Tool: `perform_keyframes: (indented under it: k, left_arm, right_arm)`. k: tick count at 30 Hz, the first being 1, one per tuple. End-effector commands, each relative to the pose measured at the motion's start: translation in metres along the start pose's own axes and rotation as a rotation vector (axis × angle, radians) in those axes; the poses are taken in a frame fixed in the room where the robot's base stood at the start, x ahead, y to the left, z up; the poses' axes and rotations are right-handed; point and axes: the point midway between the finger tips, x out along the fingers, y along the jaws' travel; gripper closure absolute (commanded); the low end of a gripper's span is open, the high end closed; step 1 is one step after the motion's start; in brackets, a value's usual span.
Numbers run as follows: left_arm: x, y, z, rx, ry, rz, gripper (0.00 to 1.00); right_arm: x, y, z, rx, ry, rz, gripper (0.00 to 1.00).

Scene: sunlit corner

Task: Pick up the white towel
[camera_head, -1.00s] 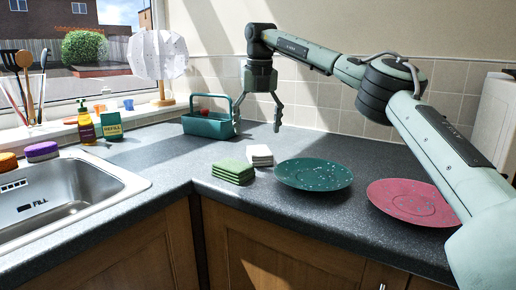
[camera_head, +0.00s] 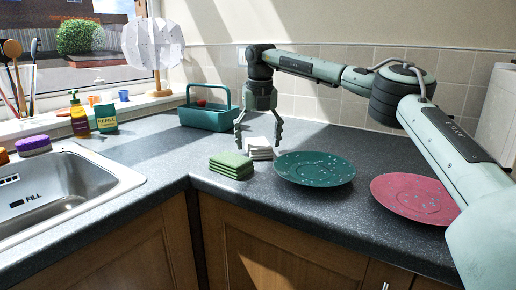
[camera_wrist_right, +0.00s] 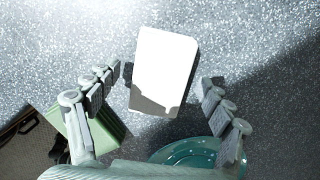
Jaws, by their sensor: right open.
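The white towel (camera_head: 259,148) is a small folded stack on the dark speckled counter, just behind the green towel (camera_head: 231,165). My right gripper (camera_head: 258,146) is open, pointing down over the white towel, with its fingers on either side of it in the head view. In the right wrist view the white towel (camera_wrist_right: 165,68) shows between and slightly beyond the open fingertips of my right gripper (camera_wrist_right: 162,85). I cannot tell whether the fingers touch it. My left gripper is not in view.
A teal plate (camera_head: 314,168) lies just right of the towels, and a red plate (camera_head: 415,199) farther right. A teal caddy (camera_head: 207,115) stands behind to the left. The sink (camera_head: 62,190) is at left. The counter's front edge is close to the green towel.

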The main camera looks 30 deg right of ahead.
Motion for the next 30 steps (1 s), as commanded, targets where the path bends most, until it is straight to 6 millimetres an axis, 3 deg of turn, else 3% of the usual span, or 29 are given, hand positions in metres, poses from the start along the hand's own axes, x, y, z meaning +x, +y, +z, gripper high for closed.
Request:
perform_keyframes:
  k: [4, 18, 30]
  left_arm:
    - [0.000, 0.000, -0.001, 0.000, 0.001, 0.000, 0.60]
    - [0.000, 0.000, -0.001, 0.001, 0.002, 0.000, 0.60]
    - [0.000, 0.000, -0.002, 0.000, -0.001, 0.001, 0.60]
  right_arm:
    - [0.000, 0.000, 0.000, 0.000, 0.000, 0.000, 0.20]
    - [-0.001, 0.000, 0.000, 0.000, 0.000, 0.000, 0.78]
    - [-0.013, 0.000, 0.002, 0.001, -0.002, 0.001, 0.78]
